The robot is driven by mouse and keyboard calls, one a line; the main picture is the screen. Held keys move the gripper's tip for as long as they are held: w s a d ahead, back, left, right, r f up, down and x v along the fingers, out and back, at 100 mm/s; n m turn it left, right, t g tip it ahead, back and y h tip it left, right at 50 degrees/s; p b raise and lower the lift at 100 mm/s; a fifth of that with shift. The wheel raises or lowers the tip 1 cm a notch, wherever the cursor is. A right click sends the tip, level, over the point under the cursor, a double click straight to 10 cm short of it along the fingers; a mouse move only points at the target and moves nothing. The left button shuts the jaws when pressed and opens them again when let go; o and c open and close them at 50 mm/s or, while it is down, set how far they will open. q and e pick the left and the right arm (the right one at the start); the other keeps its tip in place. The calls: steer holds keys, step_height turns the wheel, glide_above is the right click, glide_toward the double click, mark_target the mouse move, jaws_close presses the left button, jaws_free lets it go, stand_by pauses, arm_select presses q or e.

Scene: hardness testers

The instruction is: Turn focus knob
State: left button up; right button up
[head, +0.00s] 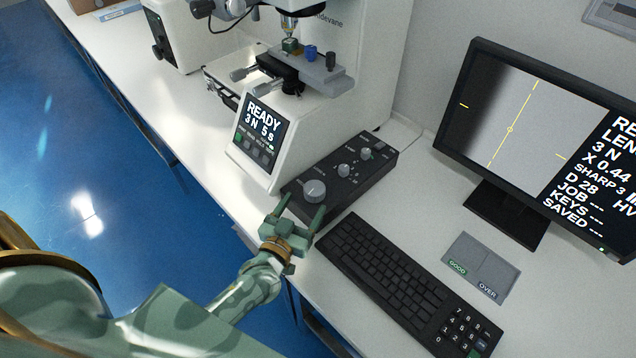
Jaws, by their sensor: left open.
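The black control box (352,172) lies on the bench in front of the tester. It has a large grey knob (314,190) at its near left end and smaller knobs (344,170) and (366,153) farther along. The labels are too small to read, so I cannot tell which is the focus knob. My left gripper (299,213) is green and open. Its two fingers point at the near end of the box, one on each side of the large knob's near side, and nothing is between them. I cannot tell whether they touch the box. My right gripper is not in view.
The white hardness tester (262,120) with a READY screen stands behind the box. A black keyboard (395,285) lies close to the right of my gripper. A monitor (540,140) and a grey GOOD/OVER tray (480,262) are farther right. Blue floor lies left of the bench.

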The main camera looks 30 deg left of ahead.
mark_target(319, 181)
arm_select(q)
steer(key=w+b, duration=0.1)
steer(key=w, duration=0.8)
steer(key=shift+a, duration=0.1)
steer(key=c, duration=1)
